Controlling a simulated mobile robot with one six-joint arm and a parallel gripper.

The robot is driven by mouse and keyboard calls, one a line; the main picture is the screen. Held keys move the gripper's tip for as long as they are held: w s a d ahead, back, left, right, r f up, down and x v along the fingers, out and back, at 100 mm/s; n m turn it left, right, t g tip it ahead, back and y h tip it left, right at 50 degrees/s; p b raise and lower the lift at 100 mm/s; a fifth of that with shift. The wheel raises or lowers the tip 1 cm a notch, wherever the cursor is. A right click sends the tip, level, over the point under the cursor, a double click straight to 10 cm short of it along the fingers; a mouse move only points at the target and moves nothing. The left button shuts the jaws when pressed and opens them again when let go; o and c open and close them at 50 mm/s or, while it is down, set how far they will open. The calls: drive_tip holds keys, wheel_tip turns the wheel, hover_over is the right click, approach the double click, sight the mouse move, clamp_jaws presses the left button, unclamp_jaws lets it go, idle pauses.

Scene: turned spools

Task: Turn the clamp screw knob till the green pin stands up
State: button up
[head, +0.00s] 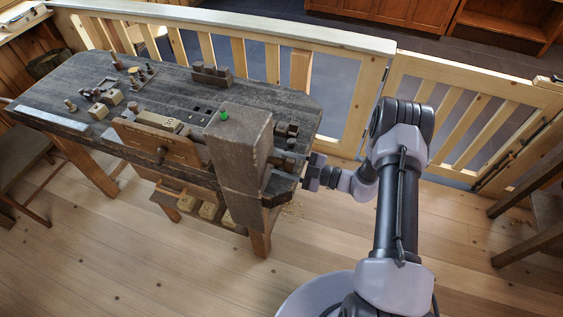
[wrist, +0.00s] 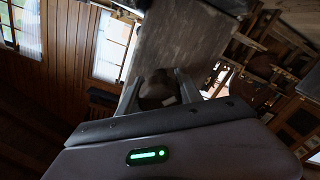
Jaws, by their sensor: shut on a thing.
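The green pin (head: 223,116) shows as a small green stub at the top of the tall brown wooden block (head: 240,150) at the front of the workbench. My gripper (head: 305,173) is at the right side of this block, close to the bench's right end. In the wrist view, its two fingers stand on either side of a dark rounded knob (wrist: 156,90) and are shut on it. The knob is hidden by the gripper in the head view. The green pin does not show in the wrist view.
The grey-topped workbench (head: 168,82) carries several small wooden pieces and tools at its left. A wooden railing (head: 250,30) runs behind it, with a gate (head: 470,90) at the right. A stool stands at the far left. The floor in front is clear.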

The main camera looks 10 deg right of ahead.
drive_tip(key=shift+s+f, duration=0.1)
drive_tip(key=shift+f, duration=0.05)
drive_tip(key=o, duration=1.4)
drive_tip(key=shift+d, duration=0.15)
drive_tip(key=shift+c, duration=0.2)
drive_tip(key=p+v, duration=0.1)
drive_tip(key=v, duration=1.6)
drive_tip(key=shift+s+d, duration=0.1)
drive_tip(key=shift+d, duration=0.05)
